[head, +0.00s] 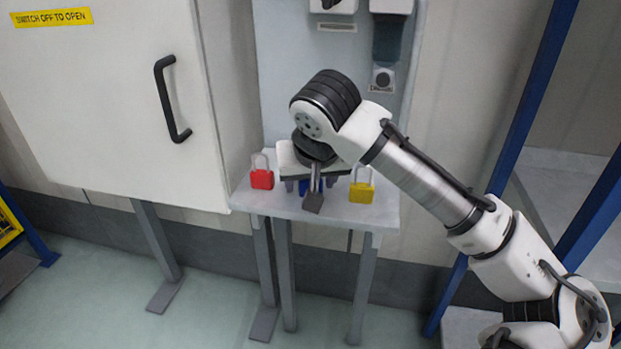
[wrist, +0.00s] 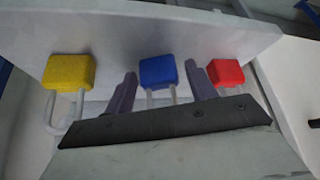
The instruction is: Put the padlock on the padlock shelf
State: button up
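Three padlocks stand in a row on a small pale grey shelf (head: 280,205): a red one (head: 262,179) on the left, a blue one (head: 304,187) in the middle and a yellow one (head: 361,192) on the right. In the head view my gripper (head: 311,186) is over the middle of the shelf and hides most of the blue padlock. In the wrist view the blue padlock (wrist: 158,71) lies between my two open fingers, with gaps at both sides. There the yellow padlock (wrist: 69,72) is on the left and the red one (wrist: 225,72) on the right, both outside the fingers.
A large white cabinet (head: 110,110) with a black handle (head: 170,98) stands left of the shelf. A grey back panel (head: 285,75) rises behind it, with small devices at the top. Blue posts (head: 520,110) stand at the right. The floor in front is clear.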

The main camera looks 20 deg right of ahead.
jog(key=shift+r, duration=0.15)
jog(key=shift+s+r, duration=0.1)
jog(key=shift+r, duration=0.15)
jog(key=p+v, duration=0.2)
jog(key=v, duration=0.9)
jog(key=shift+s+r, duration=0.2)
dwell(0.9)
